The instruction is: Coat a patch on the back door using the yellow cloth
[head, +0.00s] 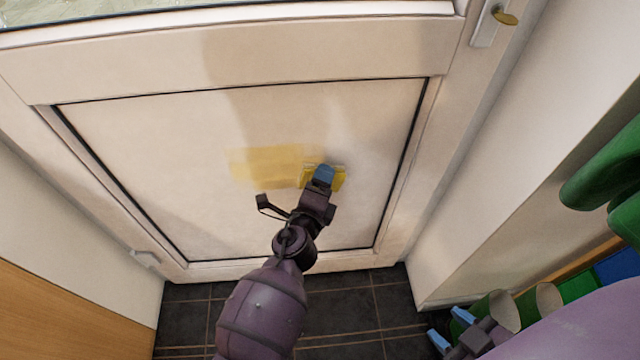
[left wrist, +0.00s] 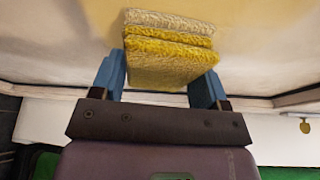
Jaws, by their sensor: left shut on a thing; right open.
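The white back door (head: 150,130) fills most of the head view, with a dark-edged lower panel. A pale yellow patch (head: 265,165) shows on the panel, left of the cloth. My left gripper (head: 322,176) is shut on the folded yellow cloth (head: 339,181), at the patch's right end. In the left wrist view the cloth (left wrist: 170,62) sits between the blue fingers, its far side at or very near the door surface; contact is not certain. My right gripper (head: 450,330) is open and empty, low at the right, away from the door.
A gold door handle (head: 504,17) is at the upper right. Green boots or similar items (head: 605,170) are at the right, near a white wall (head: 500,180). Dark floor tiles (head: 350,312) lie below the door. A wooden surface (head: 70,315) is at the lower left.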

